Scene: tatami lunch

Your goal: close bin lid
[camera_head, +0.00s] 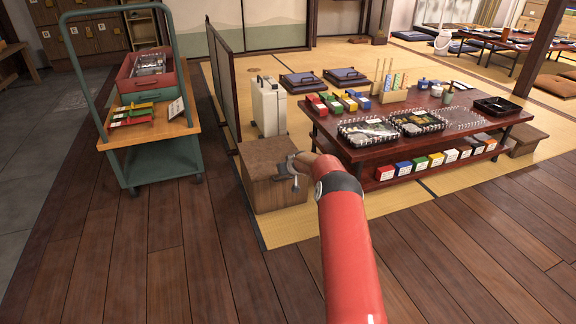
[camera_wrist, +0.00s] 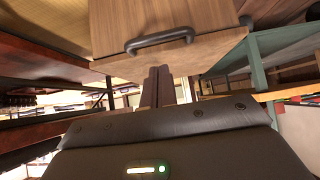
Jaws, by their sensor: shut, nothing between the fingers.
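A brown wooden box (camera_head: 262,190), which I take to be the bin, stands on the near left edge of the tatami. Its top looks roughly level in the head view; whether a lid is fully down I cannot tell. My gripper (camera_head: 290,168) is over the right part of the box, partly hiding it. In the wrist view a wooden panel (camera_wrist: 150,15) with a dark bar handle (camera_wrist: 162,41) fills the top.
A green cart (camera_head: 160,165) with red trays stands to the left. A low dark red table (camera_head: 350,150) with bento boxes and a lower shelf of coloured boxes is close on the right. A white case (camera_head: 268,108) stands behind the box. The near wooden floor (camera_head: 180,260) is clear.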

